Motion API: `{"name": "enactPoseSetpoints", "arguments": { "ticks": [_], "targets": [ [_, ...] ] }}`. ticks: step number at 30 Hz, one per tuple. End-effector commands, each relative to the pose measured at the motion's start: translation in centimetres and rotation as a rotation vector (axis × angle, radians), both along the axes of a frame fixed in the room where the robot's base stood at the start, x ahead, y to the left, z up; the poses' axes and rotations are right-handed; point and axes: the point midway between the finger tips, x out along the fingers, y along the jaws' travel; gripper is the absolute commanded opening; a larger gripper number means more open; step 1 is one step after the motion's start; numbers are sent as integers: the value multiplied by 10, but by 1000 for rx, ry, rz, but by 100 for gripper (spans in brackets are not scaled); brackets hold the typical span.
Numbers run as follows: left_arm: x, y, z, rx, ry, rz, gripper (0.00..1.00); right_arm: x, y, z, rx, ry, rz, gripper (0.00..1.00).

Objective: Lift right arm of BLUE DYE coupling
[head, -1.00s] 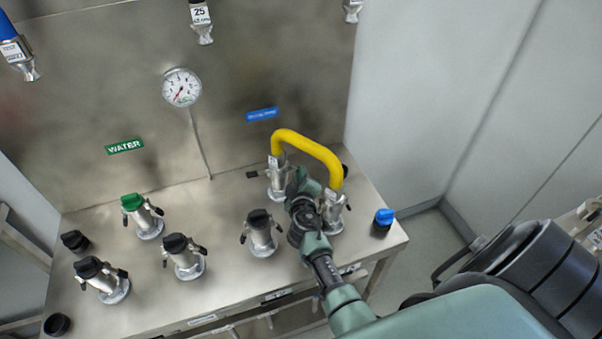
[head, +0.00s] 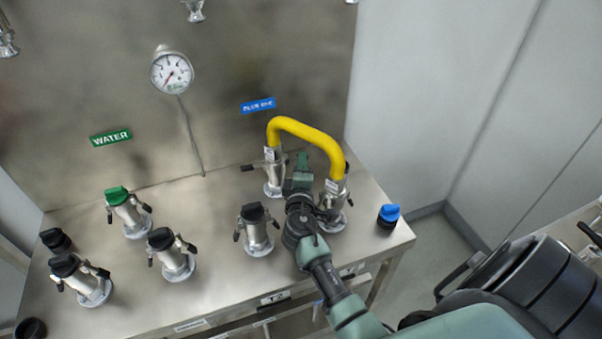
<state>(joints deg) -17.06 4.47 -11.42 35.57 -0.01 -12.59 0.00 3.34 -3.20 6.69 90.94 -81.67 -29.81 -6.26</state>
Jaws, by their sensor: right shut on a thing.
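The BLUE DYE coupling (head: 273,178) stands upright below the blue BLUE DYE label (head: 258,105), with one end of the yellow hose (head: 305,130) on top. The hose's other end sits on a nearer metal coupling (head: 333,212), close to the right of my gripper. My left gripper is not in view.
A black-capped coupling (head: 256,230) stands left of my right wrist. A blue-capped piece (head: 388,217) is near the bench's right edge. A green-capped coupling (head: 127,212) and several black-capped ones stand left. A steel wall with a gauge (head: 172,73) is behind.

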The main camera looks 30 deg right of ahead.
Motion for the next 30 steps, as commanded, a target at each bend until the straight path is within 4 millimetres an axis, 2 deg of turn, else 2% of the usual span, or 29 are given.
{"name": "enactPoseSetpoints", "arguments": {
  "ticks": [1, 9, 29, 30],
  "targets": [
    [-1, 0, -10, 0, 1, 0, 38, 0, -1, -2, -36, 5, 1, 0],
    [-2, 0, -26, 1, 4, 0, 38, 0, -1, 6, -179, 41, 0, 0],
    [-3, 1, -31, 1, 5, -2, 38, 0, -1, 12, -249, 57, -1, 0],
    [-3, 1, -31, 1, 5, -2, 38, 0, -1, 12, -249, 57, -1, 11]
  ]
}}
